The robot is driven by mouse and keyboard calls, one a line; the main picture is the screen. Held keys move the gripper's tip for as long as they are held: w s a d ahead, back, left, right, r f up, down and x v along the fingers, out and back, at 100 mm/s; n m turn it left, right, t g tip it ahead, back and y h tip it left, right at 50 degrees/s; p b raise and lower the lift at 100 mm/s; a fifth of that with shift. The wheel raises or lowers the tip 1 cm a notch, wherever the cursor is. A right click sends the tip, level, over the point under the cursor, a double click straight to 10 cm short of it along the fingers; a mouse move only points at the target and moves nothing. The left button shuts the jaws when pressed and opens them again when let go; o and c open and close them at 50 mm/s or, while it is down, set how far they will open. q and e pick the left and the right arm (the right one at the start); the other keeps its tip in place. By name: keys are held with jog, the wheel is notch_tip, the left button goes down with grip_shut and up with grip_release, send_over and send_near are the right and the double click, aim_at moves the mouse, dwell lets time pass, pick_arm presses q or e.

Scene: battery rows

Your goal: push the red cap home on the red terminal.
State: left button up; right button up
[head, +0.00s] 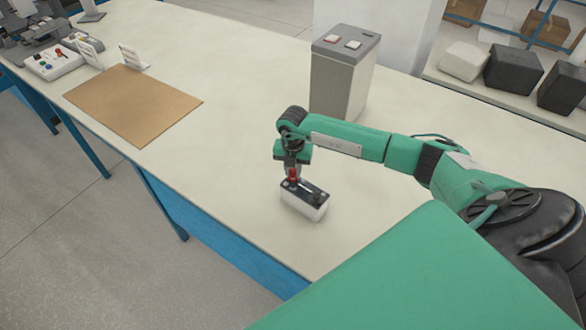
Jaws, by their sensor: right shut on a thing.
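A small battery (303,205) with a white body and a dark top stands on the pale workbench, near its front edge. My right gripper (293,172) points down over the left part of the battery's top and is shut on the red cap (293,174). The cap sits at the battery's top, where the red terminal is hidden by the cap and the fingers. I cannot tell how far down the cap is. My left gripper is not in view.
A tall grey box (344,75) with a red and a white button stands behind the battery. A brown mat (133,103) lies at the left, with small card stands and a white tray (54,64) beyond it. The bench (220,130) between is clear.

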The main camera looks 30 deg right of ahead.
jog(key=shift+f+b, duration=0.4)
jog(key=shift+f, duration=0.1)
dwell(0.5)
jog(key=o, duration=1.5)
jog(key=shift+r, duration=0.2)
jog(key=shift+r+p, duration=2.2)
jog(key=shift+r, duration=1.15)
